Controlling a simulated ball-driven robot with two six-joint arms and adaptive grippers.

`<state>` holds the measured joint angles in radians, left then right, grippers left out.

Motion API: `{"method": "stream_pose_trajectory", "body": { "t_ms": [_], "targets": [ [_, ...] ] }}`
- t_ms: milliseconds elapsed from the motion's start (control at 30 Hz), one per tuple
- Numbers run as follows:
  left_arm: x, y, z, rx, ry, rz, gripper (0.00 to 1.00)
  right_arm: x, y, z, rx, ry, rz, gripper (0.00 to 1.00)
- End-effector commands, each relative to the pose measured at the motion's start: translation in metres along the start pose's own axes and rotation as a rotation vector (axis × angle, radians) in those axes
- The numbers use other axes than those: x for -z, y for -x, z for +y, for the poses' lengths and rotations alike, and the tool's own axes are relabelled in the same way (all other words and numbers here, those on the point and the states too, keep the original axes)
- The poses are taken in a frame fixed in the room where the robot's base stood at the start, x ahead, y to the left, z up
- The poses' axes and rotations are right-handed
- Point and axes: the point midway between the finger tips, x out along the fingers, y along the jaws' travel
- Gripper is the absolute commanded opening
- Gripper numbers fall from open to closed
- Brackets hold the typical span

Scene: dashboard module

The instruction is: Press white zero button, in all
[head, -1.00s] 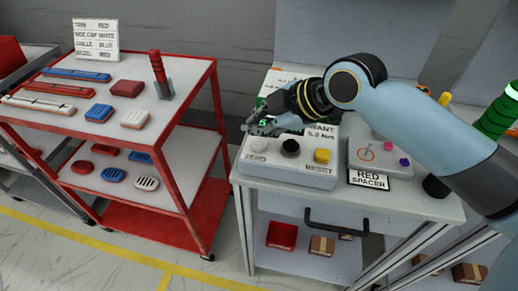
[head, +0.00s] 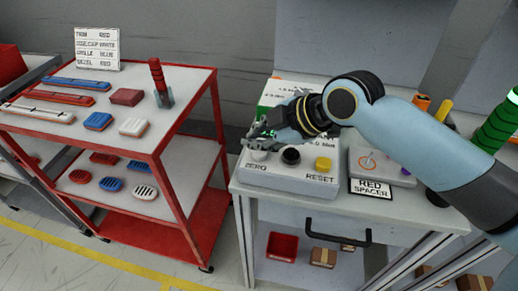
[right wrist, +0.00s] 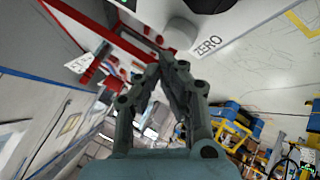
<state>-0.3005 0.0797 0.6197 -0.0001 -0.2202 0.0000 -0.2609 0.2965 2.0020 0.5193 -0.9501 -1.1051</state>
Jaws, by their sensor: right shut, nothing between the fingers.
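The white zero button (head: 258,156) is at the left end of the grey button box (head: 290,178), above the printed word ZERO. My right gripper (head: 253,140) is shut and empty, just over and behind the button in the head view, and its fingers partly hide it. In the right wrist view the button (right wrist: 181,34) lies just beyond the shut fingertips (right wrist: 160,62). I cannot tell whether they touch it. A black button (head: 291,156) and a yellow button (head: 323,164) sit to its right. My left gripper is not in view.
The box stands on a grey workbench (head: 400,207). A RED SPACER sign (head: 371,188) and a grey fixture (head: 385,165) are right of it. A red cart (head: 190,110) with coloured parts stands to the left, with a gap of floor between. My right arm spans the bench.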

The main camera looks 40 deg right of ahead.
Motion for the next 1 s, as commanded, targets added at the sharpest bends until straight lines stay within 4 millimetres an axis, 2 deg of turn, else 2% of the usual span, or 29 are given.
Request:
{"method": "stream_pose_trajectory", "body": {
  "t_ms": [1000],
  "targets": [
    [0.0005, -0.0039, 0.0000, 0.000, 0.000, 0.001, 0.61, -0.0044, -0.0058, -0.0043, 0.000, 0.000, 0.000, 0.00]
  ]
}}
